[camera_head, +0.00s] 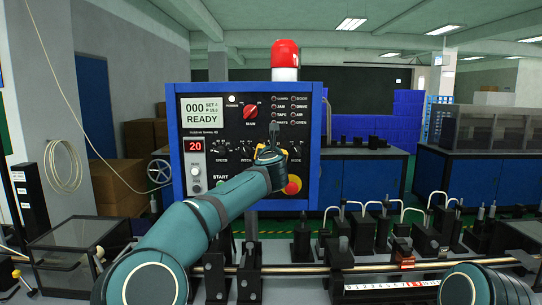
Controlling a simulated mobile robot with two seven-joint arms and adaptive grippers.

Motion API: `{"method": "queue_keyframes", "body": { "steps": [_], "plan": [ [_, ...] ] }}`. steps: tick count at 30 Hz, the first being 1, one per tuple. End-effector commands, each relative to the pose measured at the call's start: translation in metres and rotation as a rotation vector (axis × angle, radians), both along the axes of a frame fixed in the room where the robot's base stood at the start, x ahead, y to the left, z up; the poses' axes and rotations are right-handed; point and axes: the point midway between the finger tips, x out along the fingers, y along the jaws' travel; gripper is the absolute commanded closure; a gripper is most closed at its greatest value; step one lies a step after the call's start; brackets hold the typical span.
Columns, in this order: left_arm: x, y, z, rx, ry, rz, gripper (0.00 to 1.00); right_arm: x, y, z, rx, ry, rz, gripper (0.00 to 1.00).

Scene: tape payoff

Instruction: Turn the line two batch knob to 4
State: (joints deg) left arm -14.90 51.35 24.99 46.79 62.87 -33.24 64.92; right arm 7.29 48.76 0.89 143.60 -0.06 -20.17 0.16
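The blue-framed control panel (240,103) stands upright in front of me. My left arm reaches up from the lower left to its lower middle. My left gripper (269,152) is small and dark against the panel face, at the row of small black knobs. I cannot tell whether its fingers are open or touching a knob. Left of it in that row are knobs labelled roughly speed (219,147) and pitch (247,145). A batch knob for line two cannot be made out; the gripper and wrist hide part of the row. Only part of my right arm shows, at bottom right.
The panel has a READY screen (202,112), a red display reading 20 (194,146), a red main knob (250,111) and a red-and-yellow stop button (292,185). A red beacon (285,54) stands on top. A rail (300,270) with black fixtures crosses below.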

Motion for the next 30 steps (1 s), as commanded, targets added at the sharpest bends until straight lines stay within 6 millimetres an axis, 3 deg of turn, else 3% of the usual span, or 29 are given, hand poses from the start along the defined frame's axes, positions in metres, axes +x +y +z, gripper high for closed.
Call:
{"method": "queue_keyframes", "body": {
  "steps": [11,12,14,30],
  "plan": [
    [0.000,0.002,0.003,-0.005,-0.004,0.002,1.00,0.000,0.000,0.000,0.000,0.000,0.000,0.53],
    [0.000,0.002,0.003,-0.005,-0.004,0.002,0.52,0.000,0.000,0.000,0.000,0.000,0.000,0.53],
    [0.000,0.001,0.002,-0.005,-0.004,0.002,0.32,0.000,0.000,0.000,0.000,0.000,0.000,0.53],
    [-0.011,0.000,0.002,-0.001,0.000,0.001,0.32,0.000,0.000,0.000,0.000,0.000,0.000,0.53]
  ]
}}
